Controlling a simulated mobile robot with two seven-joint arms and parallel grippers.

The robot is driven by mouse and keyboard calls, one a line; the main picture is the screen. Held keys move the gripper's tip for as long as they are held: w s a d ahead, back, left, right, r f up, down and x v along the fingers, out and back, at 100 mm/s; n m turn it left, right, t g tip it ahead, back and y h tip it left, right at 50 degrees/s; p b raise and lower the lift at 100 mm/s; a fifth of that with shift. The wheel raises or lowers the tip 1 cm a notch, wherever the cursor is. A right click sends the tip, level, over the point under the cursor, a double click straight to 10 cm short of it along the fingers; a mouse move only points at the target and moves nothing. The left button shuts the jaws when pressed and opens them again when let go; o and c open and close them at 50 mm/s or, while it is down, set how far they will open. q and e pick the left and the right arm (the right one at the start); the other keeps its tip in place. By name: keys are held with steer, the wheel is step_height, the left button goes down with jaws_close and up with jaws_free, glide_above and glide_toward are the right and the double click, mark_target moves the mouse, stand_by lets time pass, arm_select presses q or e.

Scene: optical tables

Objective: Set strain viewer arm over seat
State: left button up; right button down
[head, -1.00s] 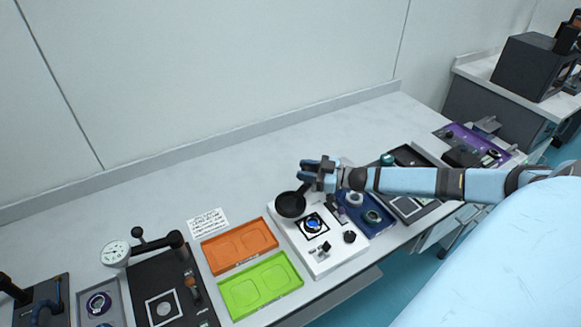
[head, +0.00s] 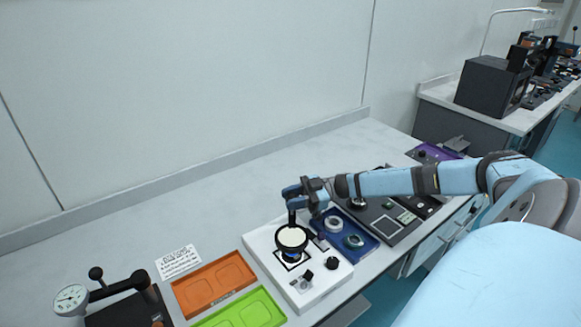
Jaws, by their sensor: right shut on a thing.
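The strain viewer is a white base (head: 320,283) with a black-rimmed round viewer arm (head: 292,238), whose face looks pale and bright. The viewer arm stands over the seat (head: 291,257), where a blue round piece shows just below the rim. The ring hides most of the seat. My right gripper (head: 293,196) is at the back edge of the base, shut on the viewer arm's dark handle. The fingertips are small and partly hidden. My left gripper is not in view.
An orange tray (head: 214,283) and a green tray (head: 243,312) lie to the left, with a printed card (head: 179,262) behind. A blue tray (head: 352,241) with ring parts is close on the right. A dial gauge stand (head: 72,299) is at far left. The table behind is clear.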

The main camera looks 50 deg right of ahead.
steer(key=c, duration=0.8)
jaws_free()
steer(key=shift+s, duration=0.1)
steer(key=b+v, duration=0.1)
steer(key=v, duration=1.3)
steer(key=shift+b, duration=0.4)
